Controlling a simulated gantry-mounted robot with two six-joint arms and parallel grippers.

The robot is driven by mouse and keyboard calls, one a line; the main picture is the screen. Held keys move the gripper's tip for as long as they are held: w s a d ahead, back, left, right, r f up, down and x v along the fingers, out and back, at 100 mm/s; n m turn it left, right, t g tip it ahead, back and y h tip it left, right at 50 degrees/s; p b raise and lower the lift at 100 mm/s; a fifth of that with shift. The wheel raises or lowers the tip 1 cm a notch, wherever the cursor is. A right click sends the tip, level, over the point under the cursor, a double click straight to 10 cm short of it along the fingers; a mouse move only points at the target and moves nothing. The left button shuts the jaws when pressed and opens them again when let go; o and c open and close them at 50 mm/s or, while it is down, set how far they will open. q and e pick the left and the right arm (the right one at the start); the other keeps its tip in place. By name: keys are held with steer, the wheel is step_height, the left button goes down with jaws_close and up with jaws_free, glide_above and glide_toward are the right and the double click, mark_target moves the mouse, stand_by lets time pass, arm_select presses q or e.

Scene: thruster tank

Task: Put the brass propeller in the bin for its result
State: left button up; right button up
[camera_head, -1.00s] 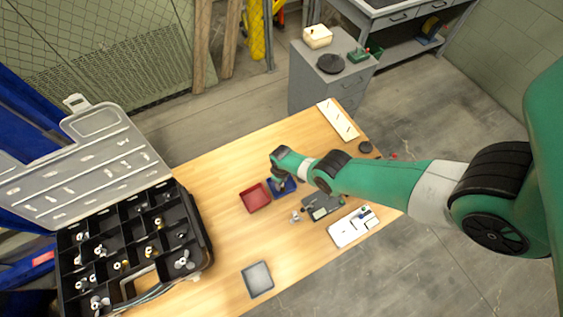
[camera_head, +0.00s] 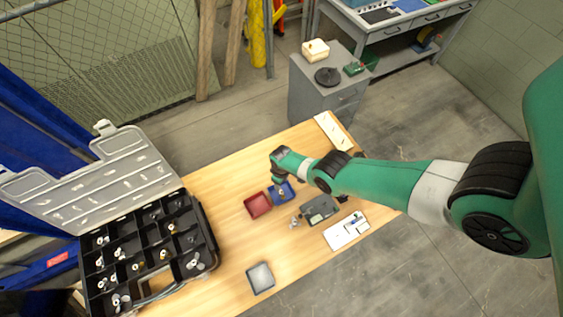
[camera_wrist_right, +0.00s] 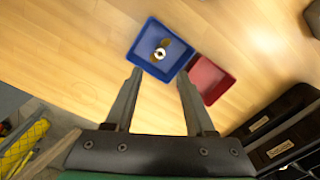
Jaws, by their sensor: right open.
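The brass propeller (camera_wrist_right: 168,45) lies inside the blue bin (camera_wrist_right: 136,56), its pale hub facing up in the right wrist view. The blue bin (camera_head: 290,182) also shows in the head view, with a small brass spot in it. My right gripper (camera_wrist_right: 160,74) is open and empty. Its two fingers are spread near the bin's near side, apart from the propeller. In the head view my right gripper (camera_head: 276,180) hangs just above and beside the blue bin, its fingertips hard to make out. My left gripper is not in view.
A red bin (camera_head: 258,205) sits beside the blue bin. A grey tray (camera_head: 260,278) stands at the front. An open compartment case (camera_head: 190,222) with small propellers is at left. A grey device (camera_head: 319,209) and a white board (camera_head: 346,229) lie at right. The left-middle tabletop is clear.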

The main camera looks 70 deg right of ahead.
arm_select(q)
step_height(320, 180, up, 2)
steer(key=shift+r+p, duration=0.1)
steer(key=shift+p, duration=0.3)
arm_select(e)
step_height(320, 180, up, 2)
steer(key=shift+r, duration=0.1)
